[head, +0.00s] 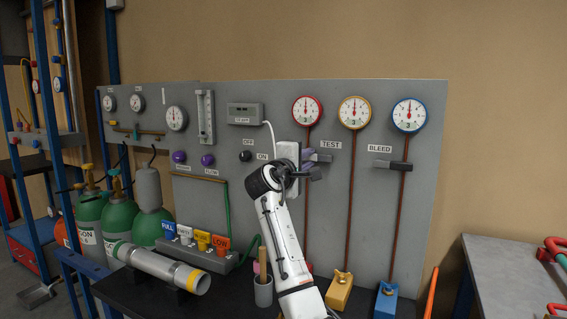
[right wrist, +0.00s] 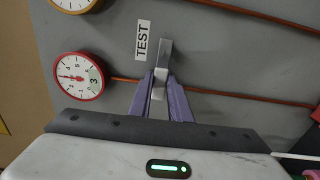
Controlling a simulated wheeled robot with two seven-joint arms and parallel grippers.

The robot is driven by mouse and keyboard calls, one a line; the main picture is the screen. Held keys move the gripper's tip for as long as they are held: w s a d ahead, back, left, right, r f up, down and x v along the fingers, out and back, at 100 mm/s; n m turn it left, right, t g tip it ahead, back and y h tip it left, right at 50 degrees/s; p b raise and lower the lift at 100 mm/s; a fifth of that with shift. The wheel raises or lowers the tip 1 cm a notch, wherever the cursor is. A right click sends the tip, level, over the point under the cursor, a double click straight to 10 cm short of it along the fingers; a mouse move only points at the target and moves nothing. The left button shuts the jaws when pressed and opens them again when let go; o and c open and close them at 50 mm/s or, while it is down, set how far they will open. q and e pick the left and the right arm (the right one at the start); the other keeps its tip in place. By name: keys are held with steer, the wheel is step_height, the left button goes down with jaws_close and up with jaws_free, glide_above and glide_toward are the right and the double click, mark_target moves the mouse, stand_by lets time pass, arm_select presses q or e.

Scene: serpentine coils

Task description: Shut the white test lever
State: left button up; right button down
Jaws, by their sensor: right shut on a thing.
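The pale grey-white test lever (head: 323,158) is on the grey panel beside the TEST label, on the copper pipe below the red-rimmed gauge. My right gripper (head: 308,161) is shut on it with purple fingers. In the right wrist view the lever (right wrist: 164,58) sticks out past the fingertips of my right gripper (right wrist: 160,84), and its lower part is between them. It appears to lie crosswise to the pipe. The gripper hides the lever's inner end in the head view. My left gripper is in neither view.
A dark lever (head: 392,165) stands under the BLEED label to the right. Gauges with red (head: 307,110), yellow (head: 354,112) and blue (head: 409,115) rims sit above. Below are a cup (head: 263,292), a yellow block (head: 339,291) and a blue block (head: 385,301).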

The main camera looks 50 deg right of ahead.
steer(key=shift+s, duration=0.1)
steer(key=shift+r, duration=0.1)
stand_by(0.3)
steer(key=c, duration=1.6)
jaws_free()
steer(key=shift+c, duration=0.2)
steer(key=shift+a, duration=0.55)
steer(key=b+v, duration=0.1)
steer(key=v, duration=0.8)
steer(key=shift+b, duration=0.3)
